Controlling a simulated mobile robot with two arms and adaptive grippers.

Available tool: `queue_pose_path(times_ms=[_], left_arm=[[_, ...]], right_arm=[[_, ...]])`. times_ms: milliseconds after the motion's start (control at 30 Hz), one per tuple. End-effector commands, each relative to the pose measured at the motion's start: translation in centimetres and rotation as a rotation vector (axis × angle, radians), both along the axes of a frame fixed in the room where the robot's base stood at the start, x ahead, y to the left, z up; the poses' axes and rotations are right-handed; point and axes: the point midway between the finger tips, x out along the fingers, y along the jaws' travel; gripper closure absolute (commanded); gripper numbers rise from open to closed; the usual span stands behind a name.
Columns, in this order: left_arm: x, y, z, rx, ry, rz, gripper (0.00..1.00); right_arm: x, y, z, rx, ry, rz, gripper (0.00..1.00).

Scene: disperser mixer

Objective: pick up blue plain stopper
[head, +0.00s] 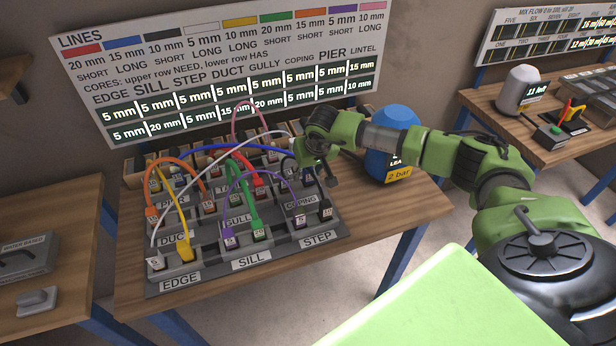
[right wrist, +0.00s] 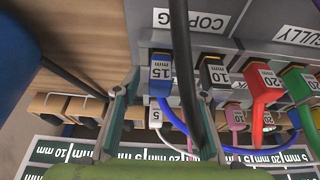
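My right gripper (head: 322,172) is lowered at the back right of the grey socket board (head: 215,262), by the COPING block, pointing down. In the right wrist view its fingers (right wrist: 165,84) are apart. Between them is a blue plug (right wrist: 160,66) labelled 15 mm, seated beside the COPING block; contact is not clear. A blue hose (right wrist: 180,122) runs from this plug; it also arches across the board in the head view (head: 258,147). I cannot make out a separate plain blue stopper. My left gripper is not in view.
A black plug (right wrist: 213,74) labelled 10 mm sits close beside the blue one. Red, green and purple hoses crowd the board. Wooden holders (right wrist: 82,110) line the rear. A blue tank (head: 388,140) stands to the right. The table's (head: 375,220) right front is bare.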

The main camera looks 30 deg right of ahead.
Motion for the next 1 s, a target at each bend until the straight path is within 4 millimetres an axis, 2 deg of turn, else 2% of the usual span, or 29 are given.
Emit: queue_pose_path(times_ms=[67, 100, 233, 700, 900, 1000], left_arm=[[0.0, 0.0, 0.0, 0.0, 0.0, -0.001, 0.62], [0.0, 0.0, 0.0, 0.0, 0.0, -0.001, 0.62], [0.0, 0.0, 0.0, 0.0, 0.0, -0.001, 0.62], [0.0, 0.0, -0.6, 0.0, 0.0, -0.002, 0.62], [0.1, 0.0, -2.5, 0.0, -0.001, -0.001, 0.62], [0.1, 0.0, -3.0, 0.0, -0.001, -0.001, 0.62]], right_arm=[[0.0, 0.0, 0.0, 0.0, 0.0, 0.0, 0.61], [0.0, 0.0, 0.0, 0.0, 0.0, 0.0, 0.66], [0.0, 0.0, 0.0, 0.0, 0.0, 0.0, 1.0], [0.1, 0.0, 0.5, -0.001, -0.002, -0.001, 1.0], [0.2, -0.1, 2.6, -0.002, -0.007, 0.0, 1.0], [-0.2, 1.4, 4.4, 0.001, -0.005, 0.005, 1.0]])
